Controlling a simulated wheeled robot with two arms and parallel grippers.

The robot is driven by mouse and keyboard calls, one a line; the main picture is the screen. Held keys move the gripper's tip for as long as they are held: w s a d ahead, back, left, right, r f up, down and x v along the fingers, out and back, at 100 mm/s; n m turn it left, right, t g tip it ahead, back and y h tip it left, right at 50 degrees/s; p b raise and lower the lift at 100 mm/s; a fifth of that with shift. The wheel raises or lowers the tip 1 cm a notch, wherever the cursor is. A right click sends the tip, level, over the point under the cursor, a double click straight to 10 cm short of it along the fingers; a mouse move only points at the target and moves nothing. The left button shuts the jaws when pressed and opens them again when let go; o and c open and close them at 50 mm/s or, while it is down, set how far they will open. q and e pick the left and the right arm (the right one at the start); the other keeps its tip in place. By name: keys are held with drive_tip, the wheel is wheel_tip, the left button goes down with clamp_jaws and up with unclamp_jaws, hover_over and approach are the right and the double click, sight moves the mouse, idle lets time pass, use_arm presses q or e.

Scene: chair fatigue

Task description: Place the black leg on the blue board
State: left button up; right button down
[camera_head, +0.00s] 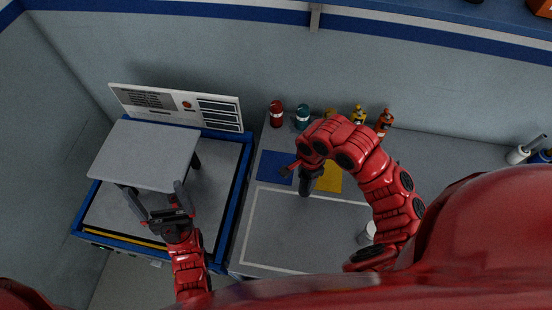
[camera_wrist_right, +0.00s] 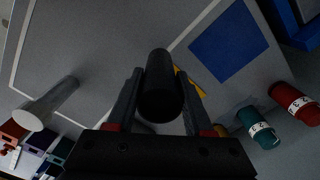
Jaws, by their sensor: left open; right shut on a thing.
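The black leg (camera_wrist_right: 158,88) is held between the fingers of my right gripper (camera_wrist_right: 158,75), pointing away from the wrist. In the head view the leg (camera_head: 307,184) hangs below the right gripper, over the grey tabletop beside the blue board. The blue board (camera_head: 275,168) is a flat blue square to the left of the leg; its visible part is bare. It also shows in the wrist view (camera_wrist_right: 228,42), up and right of the leg. My left gripper (camera_head: 154,190) is open at the front edge of a light grey panel (camera_head: 146,150).
A yellow square (camera_head: 328,178) lies right of the blue board, partly hidden. A red bottle (camera_head: 276,113), a teal bottle (camera_head: 302,116) and several others line the back. A white cylinder (camera_head: 367,232) stands near my right arm. The panel is above a blue-framed machine bed (camera_head: 235,185).

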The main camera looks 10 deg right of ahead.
drive_tip(key=w+a+f, duration=0.1)
drive_tip(key=w+a, duration=0.1)
drive_tip(key=w, duration=0.2)
drive_tip(key=w+a+f, duration=0.2)
drive_tip(key=w, duration=0.3)
drive_tip(key=w+a+f, duration=0.2)
drive_tip(key=w, duration=0.2)
drive_tip(key=shift+w+p, duration=0.3)
drive_tip(key=shift+w, duration=0.1)
drive_tip(key=shift+c, duration=1.4)
unclamp_jaws()
